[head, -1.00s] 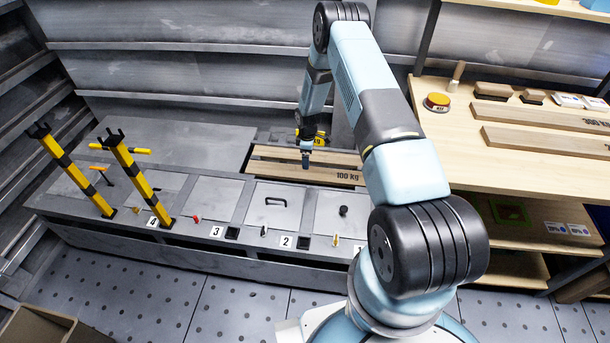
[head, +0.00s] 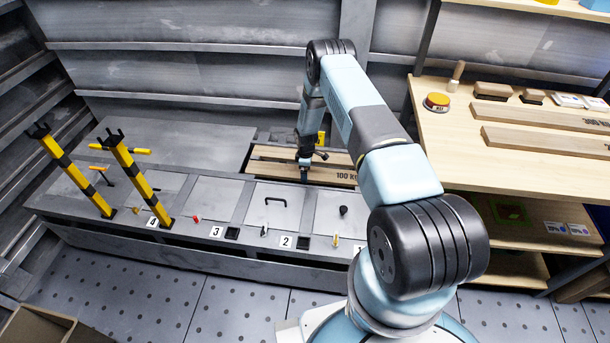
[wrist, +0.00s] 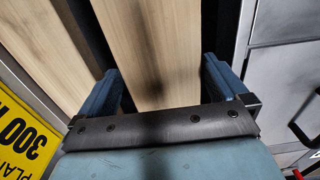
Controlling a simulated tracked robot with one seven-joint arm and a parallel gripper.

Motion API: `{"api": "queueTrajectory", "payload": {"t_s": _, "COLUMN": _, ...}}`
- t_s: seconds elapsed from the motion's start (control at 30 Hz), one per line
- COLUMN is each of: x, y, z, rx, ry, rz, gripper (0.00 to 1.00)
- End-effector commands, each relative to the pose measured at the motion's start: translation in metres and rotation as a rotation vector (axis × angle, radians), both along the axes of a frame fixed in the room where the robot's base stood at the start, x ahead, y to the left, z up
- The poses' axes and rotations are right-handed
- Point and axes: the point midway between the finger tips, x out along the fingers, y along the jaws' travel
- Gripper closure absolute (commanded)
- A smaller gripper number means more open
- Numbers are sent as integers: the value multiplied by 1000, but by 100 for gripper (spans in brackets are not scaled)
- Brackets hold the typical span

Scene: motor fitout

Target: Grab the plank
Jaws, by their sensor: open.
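Two light wooden planks lie side by side in a recess behind the grey bench; the plank (head: 278,169) nearer the bench carries a "100 KG" mark in the head view. In the wrist view, one plank (wrist: 150,45) runs between my gripper's two blue fingers, and the other plank (wrist: 45,45) lies to the left. My gripper (wrist: 160,88) is open and points down, with one finger at each side of the plank. It also shows over the planks in the head view (head: 304,178). The fingertips' depth beside the plank, and any contact, cannot be told.
A yellow sign (wrist: 25,130) reading "300" is beside the planks in the wrist view. The bench (head: 75,213) has numbered lids and two yellow-black posts (head: 142,182). A wooden table (head: 460,140) with more planks stands at the right. A ribbed metal wall is behind.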

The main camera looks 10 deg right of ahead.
Motion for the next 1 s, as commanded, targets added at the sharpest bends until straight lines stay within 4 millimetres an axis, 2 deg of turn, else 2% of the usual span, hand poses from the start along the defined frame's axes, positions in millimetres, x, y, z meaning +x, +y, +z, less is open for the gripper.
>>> {"api": "queueTrajectory", "payload": {"t_s": 0.2, "x": 0, "y": 0, "z": 0, "rx": 0, "ry": 0, "rz": 0, "gripper": 0}}
{"api": "queueTrajectory", "payload": {"t_s": 0.87, "x": 1, "y": 0, "z": 0, "rx": 1, "ry": -1, "rz": 0, "gripper": 63}}
{"api": "queueTrajectory", "payload": {"t_s": 1.0, "x": 1, "y": 0, "z": 1, "rx": 0, "ry": -2, "rz": -1, "gripper": 65}}
